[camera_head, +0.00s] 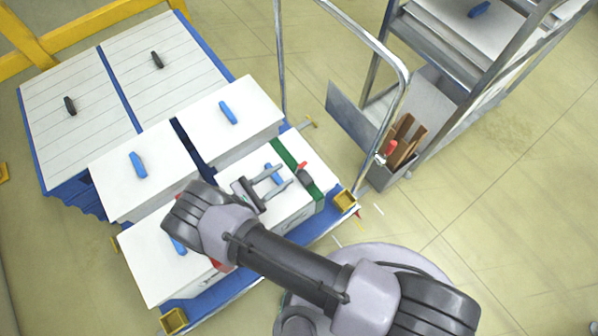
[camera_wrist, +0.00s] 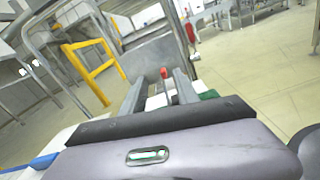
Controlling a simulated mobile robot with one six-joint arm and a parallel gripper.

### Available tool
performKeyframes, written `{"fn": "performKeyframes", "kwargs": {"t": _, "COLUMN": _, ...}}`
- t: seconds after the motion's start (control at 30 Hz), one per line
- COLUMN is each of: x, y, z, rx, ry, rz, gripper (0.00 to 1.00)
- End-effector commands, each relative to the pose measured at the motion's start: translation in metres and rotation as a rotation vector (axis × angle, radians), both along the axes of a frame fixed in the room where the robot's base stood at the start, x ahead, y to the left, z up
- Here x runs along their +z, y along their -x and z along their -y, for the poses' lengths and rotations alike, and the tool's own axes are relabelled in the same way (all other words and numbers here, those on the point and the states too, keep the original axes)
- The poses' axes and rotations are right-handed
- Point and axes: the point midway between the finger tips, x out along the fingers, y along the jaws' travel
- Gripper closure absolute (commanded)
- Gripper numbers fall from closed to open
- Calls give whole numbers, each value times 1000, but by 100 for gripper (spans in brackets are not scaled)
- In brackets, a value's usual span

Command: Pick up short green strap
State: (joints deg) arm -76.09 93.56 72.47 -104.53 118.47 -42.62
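A green strap (camera_head: 288,158) lies across the right end of a white box (camera_head: 258,155) on the cart. A dark buckle with a red tip (camera_head: 304,175) sits on the strap. My gripper (camera_head: 283,176) is over this box, its fingers apart and pointing toward the buckle. The fingertips are just left of the strap; I cannot tell whether they touch it. In the wrist view, the red tip (camera_wrist: 164,73) shows between the two open fingers (camera_wrist: 160,90). A piece of the green strap (camera_wrist: 208,94) shows right of the fingers. Nothing is held.
Other white boxes (camera_head: 235,108) with blue handles stand on the blue cart. A metal cart handle (camera_head: 405,75) rises behind. A grey bin (camera_head: 392,175) with brown pieces and a red-handled item stands at right, near a metal rack (camera_head: 440,55). Floor is clear at far right.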

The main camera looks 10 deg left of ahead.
Motion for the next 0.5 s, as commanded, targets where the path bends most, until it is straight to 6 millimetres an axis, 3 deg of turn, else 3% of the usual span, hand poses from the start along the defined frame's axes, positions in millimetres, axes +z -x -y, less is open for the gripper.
{"fn": "performKeyframes", "kwargs": {"t": 0.3, "x": -13, "y": -37, "z": 36, "rx": -4, "ry": 2, "rz": -1, "gripper": 63}}
{"fn": "performKeyframes", "kwargs": {"t": 0.5, "x": -11, "y": -45, "z": 42, "rx": -1, "ry": -1, "rz": -1, "gripper": 63}}
